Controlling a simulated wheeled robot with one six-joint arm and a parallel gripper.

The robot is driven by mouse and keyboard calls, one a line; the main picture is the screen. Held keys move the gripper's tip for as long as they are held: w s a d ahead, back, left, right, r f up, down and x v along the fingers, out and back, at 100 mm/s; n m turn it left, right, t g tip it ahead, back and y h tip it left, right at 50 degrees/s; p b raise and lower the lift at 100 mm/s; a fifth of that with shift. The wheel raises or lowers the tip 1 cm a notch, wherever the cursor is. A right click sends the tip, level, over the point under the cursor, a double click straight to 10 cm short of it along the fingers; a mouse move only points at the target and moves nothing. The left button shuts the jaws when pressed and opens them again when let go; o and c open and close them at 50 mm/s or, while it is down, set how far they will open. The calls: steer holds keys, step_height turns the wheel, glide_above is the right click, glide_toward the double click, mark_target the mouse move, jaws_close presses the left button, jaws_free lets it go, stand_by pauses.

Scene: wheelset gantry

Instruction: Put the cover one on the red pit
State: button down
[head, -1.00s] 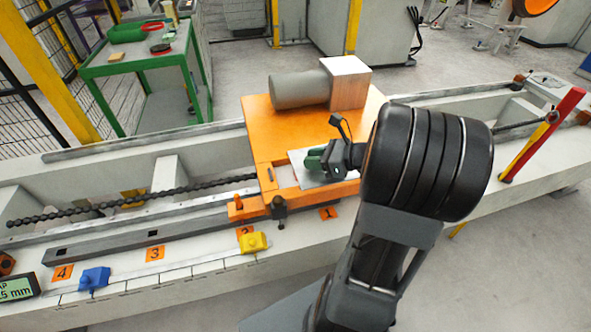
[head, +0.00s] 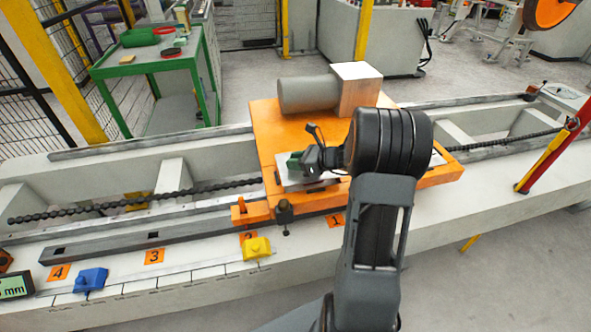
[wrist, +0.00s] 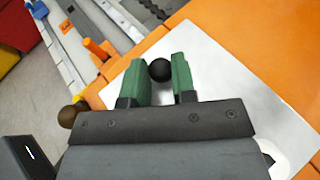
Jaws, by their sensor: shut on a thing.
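The cover is a flat pale grey plate (head: 285,185) with a black ball knob (wrist: 160,70). It is over the near part of the orange carriage deck (head: 285,130). My gripper (wrist: 160,80) is shut on the knob, with a green finger on each side. In the head view my gripper (head: 297,163) is at the plate's left part, and my arm hides much of the plate. A dark patch shows under the plate's near edge; whether it is raised is hard to tell. I cannot make out a red pit; it may be hidden or outside the views.
A grey cylinder (head: 307,95) and a pale block (head: 358,88) stand on the deck's far side. A yellow clamp (head: 257,248) and a blue clamp (head: 90,280) sit on the front ledge. A red and yellow post (head: 545,165) leans at right. A green cart (head: 150,60) stands behind.

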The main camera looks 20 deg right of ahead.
steer(key=shift+f+b, duration=0.5)
steer(key=shift+f, duration=0.95)
steer(key=shift+f, duration=0.2)
steer(key=c, duration=0.9)
jaws_free()
steer(key=shift+c, duration=0.2)
